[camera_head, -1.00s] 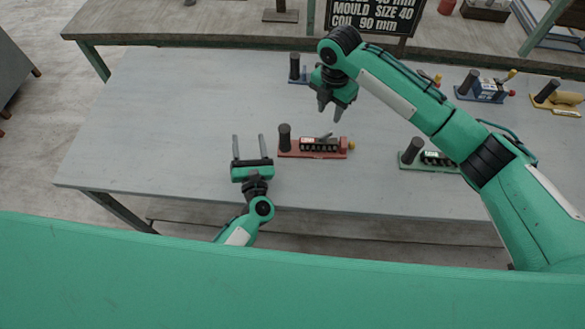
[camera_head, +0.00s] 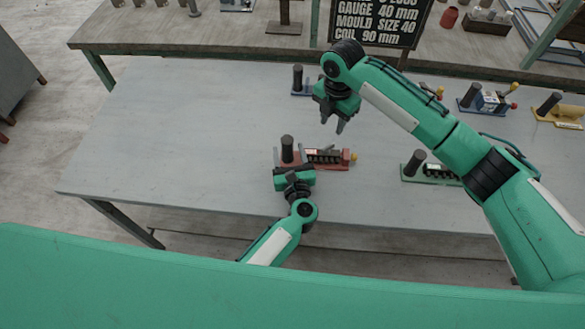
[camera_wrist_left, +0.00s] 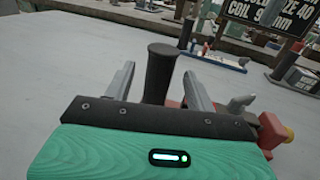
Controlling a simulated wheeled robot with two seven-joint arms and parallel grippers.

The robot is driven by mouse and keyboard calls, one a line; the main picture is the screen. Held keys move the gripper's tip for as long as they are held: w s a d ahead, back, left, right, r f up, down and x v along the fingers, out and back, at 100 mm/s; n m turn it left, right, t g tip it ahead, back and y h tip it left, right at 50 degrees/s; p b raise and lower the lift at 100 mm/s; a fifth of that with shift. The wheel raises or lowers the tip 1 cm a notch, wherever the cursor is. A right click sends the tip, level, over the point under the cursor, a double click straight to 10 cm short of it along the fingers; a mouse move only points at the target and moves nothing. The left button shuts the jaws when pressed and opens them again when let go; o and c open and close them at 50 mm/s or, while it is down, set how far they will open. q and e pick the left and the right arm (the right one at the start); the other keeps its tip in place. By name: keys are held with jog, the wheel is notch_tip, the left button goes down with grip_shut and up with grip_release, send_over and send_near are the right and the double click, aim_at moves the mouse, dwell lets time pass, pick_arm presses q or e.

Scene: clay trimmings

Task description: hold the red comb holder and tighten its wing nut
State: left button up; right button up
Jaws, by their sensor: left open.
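The red comb holder (camera_head: 333,165) lies on the grey table, with a dark upright post (camera_head: 287,148) at its left end, a black comb block in the middle and a yellow knob (camera_head: 354,157) at its right end. A grey wing-shaped piece (camera_wrist_left: 240,103) shows in the left wrist view, likely the wing nut. My left gripper (camera_head: 290,158) is open, its fingers on either side of the post, which also shows in the left wrist view (camera_wrist_left: 160,72). Contact with the post is not visible. My right gripper (camera_head: 331,123) hangs above the table behind the holder, fingers apart and empty.
A green holder (camera_head: 430,173) stands to the right, partly near my right arm. A blue holder (camera_head: 300,84) is behind my right gripper. Other blue (camera_head: 487,101) and yellow (camera_head: 560,114) holders stand at the back right. The table's left side is clear.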

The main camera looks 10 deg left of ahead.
aim_at(325, 148)
pick_arm(q)
jog(key=x, duration=0.5)
jog(key=shift+s, duration=0.1)
grip_shut()
pick_arm(e)
jog(key=shift+c, duration=0.7)
jog(key=f+m, duration=0.1)
jog(key=f, duration=0.2)
jog(key=f+m, duration=0.1)
jog(key=f, duration=0.5)
jog(key=shift+s+a+f+m, duration=0.3)
jog(key=shift+a+f+m, duration=0.1)
grip_shut()
